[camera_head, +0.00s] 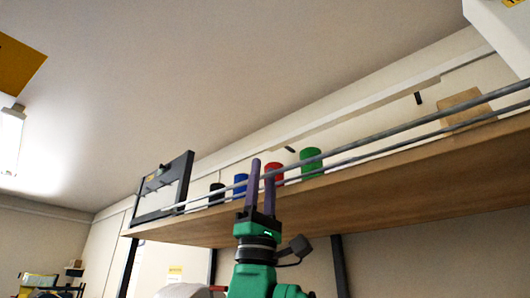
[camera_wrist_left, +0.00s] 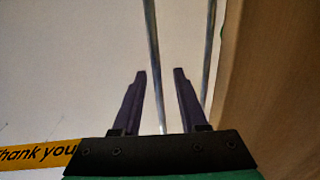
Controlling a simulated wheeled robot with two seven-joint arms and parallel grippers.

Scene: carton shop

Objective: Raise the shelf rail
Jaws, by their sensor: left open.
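The shelf rail (camera_head: 420,124) is a pair of thin grey metal bars running along the front of a wooden shelf (camera_head: 400,192). My left gripper (camera_head: 262,163) is open, with two purple fingers pointing up in front of the shelf, near the rail's left part. In the left wrist view, one rail bar (camera_wrist_left: 155,60) runs into the gap between the fingers (camera_wrist_left: 157,72); I cannot tell whether they touch it. The other bar (camera_wrist_left: 210,40) passes by the right finger. My right gripper is out of view.
Behind the rail stand a black can (camera_head: 216,193), a blue can (camera_head: 240,184), a red can (camera_head: 274,172), a green can (camera_head: 311,162) and a tan block (camera_head: 466,108). A black end frame (camera_head: 185,178) closes the shelf's left end. Space above the rail looks clear.

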